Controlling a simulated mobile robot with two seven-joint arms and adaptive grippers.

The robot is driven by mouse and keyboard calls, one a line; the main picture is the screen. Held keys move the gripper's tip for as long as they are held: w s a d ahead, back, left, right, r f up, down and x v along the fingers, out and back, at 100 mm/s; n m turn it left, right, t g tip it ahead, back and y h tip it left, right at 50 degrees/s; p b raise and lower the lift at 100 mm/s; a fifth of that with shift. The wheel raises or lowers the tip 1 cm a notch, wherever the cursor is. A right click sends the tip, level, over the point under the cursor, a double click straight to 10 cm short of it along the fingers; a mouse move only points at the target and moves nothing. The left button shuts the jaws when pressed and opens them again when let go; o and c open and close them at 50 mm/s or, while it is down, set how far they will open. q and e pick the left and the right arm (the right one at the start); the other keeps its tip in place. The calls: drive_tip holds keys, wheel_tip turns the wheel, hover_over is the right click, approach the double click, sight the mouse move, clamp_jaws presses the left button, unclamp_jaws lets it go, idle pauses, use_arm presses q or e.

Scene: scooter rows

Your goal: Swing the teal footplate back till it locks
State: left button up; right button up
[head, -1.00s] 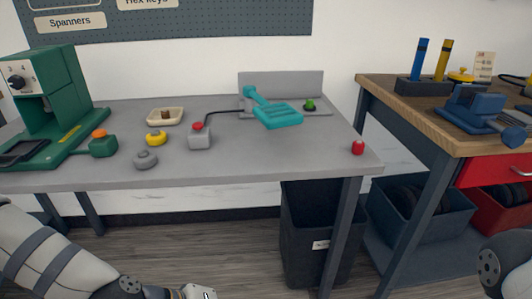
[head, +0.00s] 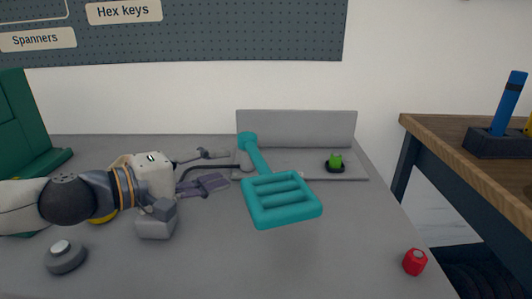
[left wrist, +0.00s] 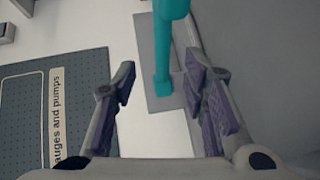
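The teal footplate (head: 282,198) is a slatted pad on a teal arm with a rounded end, in front of a grey upright plate (head: 297,127) on the bench. The pad points toward me, over the bench top. My left gripper (head: 220,169) is open and empty, left of the teal arm and apart from it. In the left wrist view, the two fingers (left wrist: 165,92) are spread, and the teal arm (left wrist: 163,60) shows between and beyond them. The pad itself is mostly out of that view. My right gripper is not in view.
A green knob (head: 335,162) stands on a black base right of the footplate. A grey box (head: 156,222) is under my left wrist, its top partly hidden. A grey knob (head: 66,257) and a red knob (head: 415,262) stand near the front. The bench between them is clear.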

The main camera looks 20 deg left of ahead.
sight(254, 163)
use_arm(q)
drive_tip(key=w+d+f, duration=0.1)
drive_tip(key=w+d+b, duration=0.1)
drive_tip(key=w, duration=0.1)
drive_tip(key=shift+d+f, duration=0.35)
drive_tip(key=x, duration=0.6)
drive_tip(key=shift+w+r+b, duration=0.25)
drive_tip(key=shift+w+b, duration=0.05)
clamp_jaws()
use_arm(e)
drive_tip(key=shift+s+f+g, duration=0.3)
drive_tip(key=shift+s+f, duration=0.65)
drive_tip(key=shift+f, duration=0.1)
